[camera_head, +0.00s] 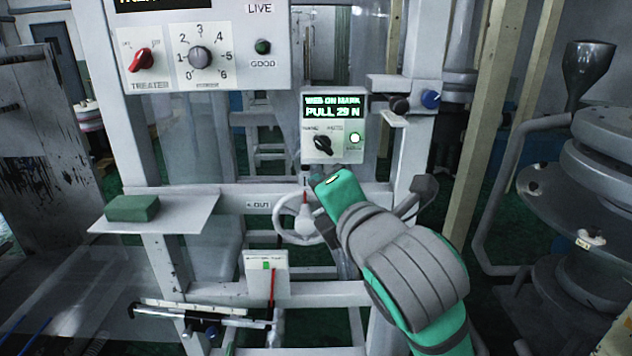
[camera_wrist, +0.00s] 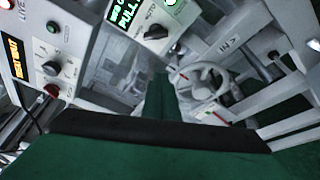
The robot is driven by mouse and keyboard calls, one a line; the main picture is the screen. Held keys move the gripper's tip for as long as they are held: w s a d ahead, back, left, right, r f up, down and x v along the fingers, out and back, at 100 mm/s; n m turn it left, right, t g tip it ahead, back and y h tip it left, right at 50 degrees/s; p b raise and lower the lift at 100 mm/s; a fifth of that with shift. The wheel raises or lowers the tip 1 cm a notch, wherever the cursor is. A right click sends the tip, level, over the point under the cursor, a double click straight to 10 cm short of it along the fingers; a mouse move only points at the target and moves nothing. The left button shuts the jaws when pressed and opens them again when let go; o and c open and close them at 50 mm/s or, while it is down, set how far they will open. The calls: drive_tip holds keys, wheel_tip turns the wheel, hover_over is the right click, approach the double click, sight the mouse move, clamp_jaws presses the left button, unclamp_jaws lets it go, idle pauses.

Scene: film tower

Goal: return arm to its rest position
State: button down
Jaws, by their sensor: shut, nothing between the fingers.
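My arm (camera_head: 405,265) reaches up from the lower right in the head view. Its green and grey end is in front of the machine frame, near the white handwheel (camera_head: 300,218) and below the small "PULL 29 N" panel (camera_head: 333,125). The wrist hides most of my gripper there. In the wrist view my gripper (camera_wrist: 160,84) is shut and empty, its green fingers together and pointing towards the frame. The handwheel shows just right of the fingers in the wrist view (camera_wrist: 203,82). I cannot tell the exact gap between them.
A control panel (camera_head: 200,55) with a red knob and a numbered dial stands upper left. A shelf (camera_head: 180,212) holds a green block (camera_head: 132,208). A white card holder (camera_head: 266,275) is below the handwheel. Stacked grey machinery (camera_head: 585,150) and a funnel (camera_head: 588,70) stand at right.

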drive_tip(key=shift+s, duration=0.2)
drive_tip(key=s+a+f+m+t+h, duration=0.1)
drive_tip(key=s+f+m+h, duration=0.1)
drive_tip(key=f+m, duration=1.2)
drive_tip(key=s+a+f+m+t+h, duration=0.2)
drive_tip(key=f+m, duration=0.5)
drive_tip(key=f, duration=1.3)
drive_tip(key=s+f+m+g+h, duration=0.15)
drive_tip(key=s+f+m, duration=0.35)
drive_tip(key=s+f, duration=0.9)
drive_tip(key=s+d+g, duration=0.1)
drive_tip(key=s, duration=1.9)
drive_tip(key=shift+f+m+y, duration=0.3)
drive_tip(key=shift+m+y, duration=0.05)
drive_tip(key=shift+m, duration=0.05)
